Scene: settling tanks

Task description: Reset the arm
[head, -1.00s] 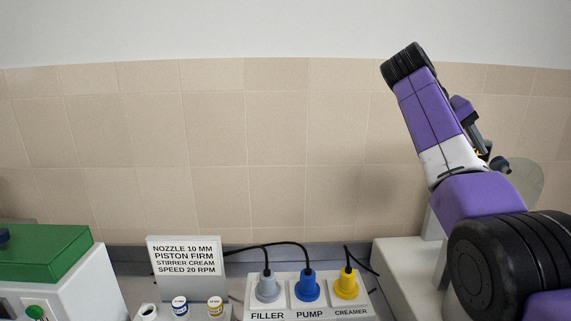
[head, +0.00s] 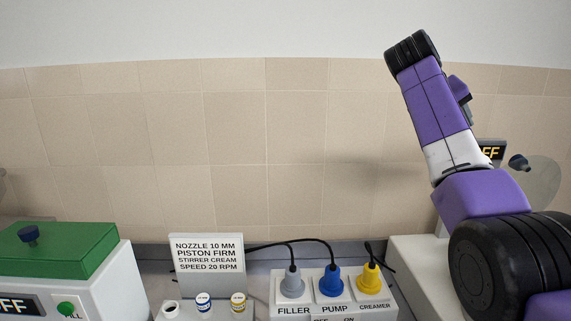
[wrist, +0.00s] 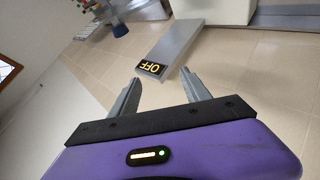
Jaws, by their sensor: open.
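My gripper (wrist: 160,78) shows in the wrist view with its two grey fingers spread apart and nothing between them. In the head view my purple arm rises on the right, in front of the tiled wall. I cannot make out the gripper there.
A socket block (head: 349,313) labelled FILLER, PUMP and CREAMER holds grey, blue and yellow plugs. A sign (head: 207,279) stands behind small capped bottles (head: 204,303). A white machine with a green lid (head: 62,249) is at left. Another OFF display (head: 491,153) shows behind my arm.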

